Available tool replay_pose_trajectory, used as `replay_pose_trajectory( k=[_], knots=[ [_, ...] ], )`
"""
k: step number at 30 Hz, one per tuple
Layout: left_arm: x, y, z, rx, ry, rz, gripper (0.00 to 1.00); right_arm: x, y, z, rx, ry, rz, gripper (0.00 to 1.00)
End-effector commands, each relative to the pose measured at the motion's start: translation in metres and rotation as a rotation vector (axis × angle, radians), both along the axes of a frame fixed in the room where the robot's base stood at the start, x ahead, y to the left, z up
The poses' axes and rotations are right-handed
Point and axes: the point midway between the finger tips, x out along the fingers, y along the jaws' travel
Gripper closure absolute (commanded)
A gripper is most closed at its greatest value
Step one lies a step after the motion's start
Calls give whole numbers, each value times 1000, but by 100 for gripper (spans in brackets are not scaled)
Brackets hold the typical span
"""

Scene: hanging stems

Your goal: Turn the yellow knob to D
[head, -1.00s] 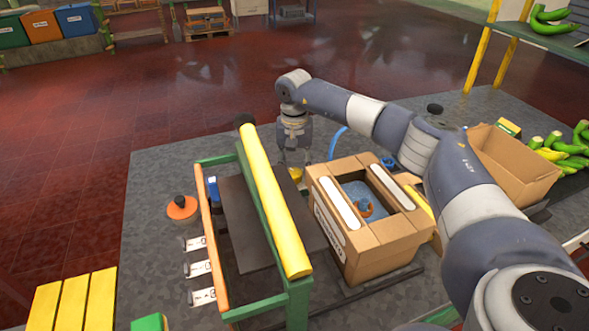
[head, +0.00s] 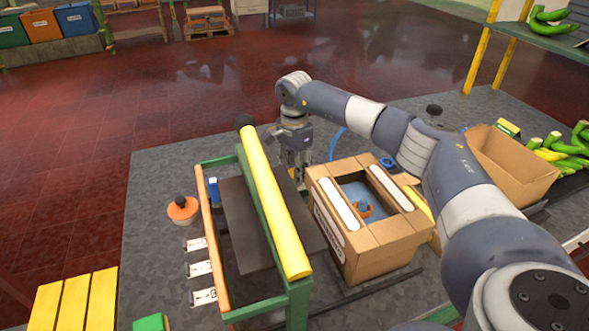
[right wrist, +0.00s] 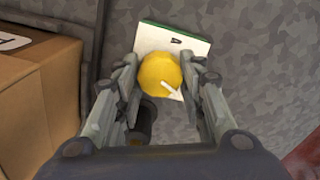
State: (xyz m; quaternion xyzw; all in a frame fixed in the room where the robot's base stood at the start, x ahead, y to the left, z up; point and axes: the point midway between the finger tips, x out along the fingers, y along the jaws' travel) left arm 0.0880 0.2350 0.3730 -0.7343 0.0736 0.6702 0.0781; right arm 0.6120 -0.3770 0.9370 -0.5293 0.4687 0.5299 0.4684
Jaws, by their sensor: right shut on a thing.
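The yellow knob (right wrist: 158,74) shows in the right wrist view, in front of a white plate (right wrist: 190,47) with one small dark letter mark, too small to read surely. The knob's white pointer (right wrist: 172,91) points to the lower right of that view. My right gripper (right wrist: 162,82) has one finger on each side of the knob and is shut on it. In the head view my right gripper (head: 293,178) reaches down between the green rack and the cardboard box; the knob is mostly hidden there. My left gripper is not in view.
A green rack (head: 263,312) with a yellow bar (head: 272,210) stands left of my right gripper. An open cardboard box (head: 375,246) stands close on its right. An orange-topped item (head: 183,208) and several paper tags (head: 201,269) lie further left.

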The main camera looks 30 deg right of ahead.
Motion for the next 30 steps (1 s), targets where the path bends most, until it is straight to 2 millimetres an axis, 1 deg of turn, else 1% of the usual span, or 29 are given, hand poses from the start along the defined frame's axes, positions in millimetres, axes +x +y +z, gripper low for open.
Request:
replay_pose_trajectory(
  k=[18,24,30],
  knots=[
    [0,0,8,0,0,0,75,1,0,1,0,-2,-574,87],
    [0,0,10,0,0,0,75,1,0,1,-1,-3,-722,87],
    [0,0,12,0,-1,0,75,1,0,1,-1,-3,-826,87]
  ],
)
